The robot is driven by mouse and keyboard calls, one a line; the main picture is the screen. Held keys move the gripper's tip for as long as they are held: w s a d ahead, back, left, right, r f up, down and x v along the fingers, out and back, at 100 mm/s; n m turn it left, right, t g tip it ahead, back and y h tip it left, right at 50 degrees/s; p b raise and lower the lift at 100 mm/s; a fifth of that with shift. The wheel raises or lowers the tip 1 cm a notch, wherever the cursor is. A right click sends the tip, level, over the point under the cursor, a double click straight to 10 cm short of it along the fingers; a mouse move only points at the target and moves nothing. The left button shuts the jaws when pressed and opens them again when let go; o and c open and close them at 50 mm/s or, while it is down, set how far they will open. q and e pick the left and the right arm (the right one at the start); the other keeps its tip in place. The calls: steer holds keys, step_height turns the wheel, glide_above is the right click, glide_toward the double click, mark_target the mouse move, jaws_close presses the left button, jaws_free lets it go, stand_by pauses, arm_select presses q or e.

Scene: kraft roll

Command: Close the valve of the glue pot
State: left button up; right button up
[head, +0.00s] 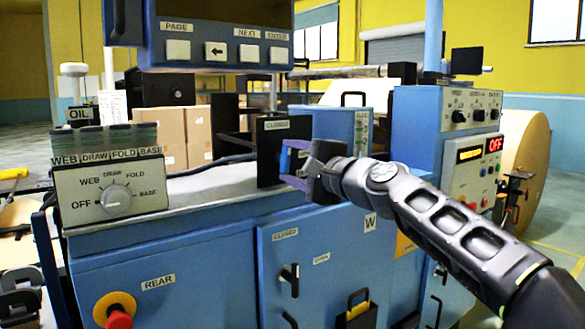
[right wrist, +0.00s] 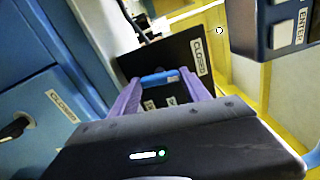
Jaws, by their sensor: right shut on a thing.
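A black upright plate (head: 272,145) with a CLOSED label at its top stands on the blue machine's ledge; it also shows in the right wrist view (right wrist: 133,66). My right gripper (head: 284,163) is at the front of this plate. In the right wrist view its purple fingers (right wrist: 158,84) are shut on a small blue valve handle (right wrist: 158,77), which lies across between the fingertips. Other small labels on the plate are partly hidden by the gripper. A blue box (head: 333,124) with a black carrying handle stands just behind the plate; I cannot tell whether it is the glue pot.
A screen panel with buttons (head: 218,50) hangs above the ledge. A selector box (head: 108,190) stands at the left. A blue control cabinet (head: 425,130) is at the right. Below the ledge are a cabinet door (head: 330,250) and a red stop button (head: 118,318).

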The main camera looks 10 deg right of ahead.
steer(key=shift+f+n, duration=0.1)
steer(key=shift+n, duration=0.6)
steer(key=o, duration=1.4)
steer(key=b+v, duration=0.2)
steer(key=v, duration=0.5)
steer(key=shift+s, duration=0.4)
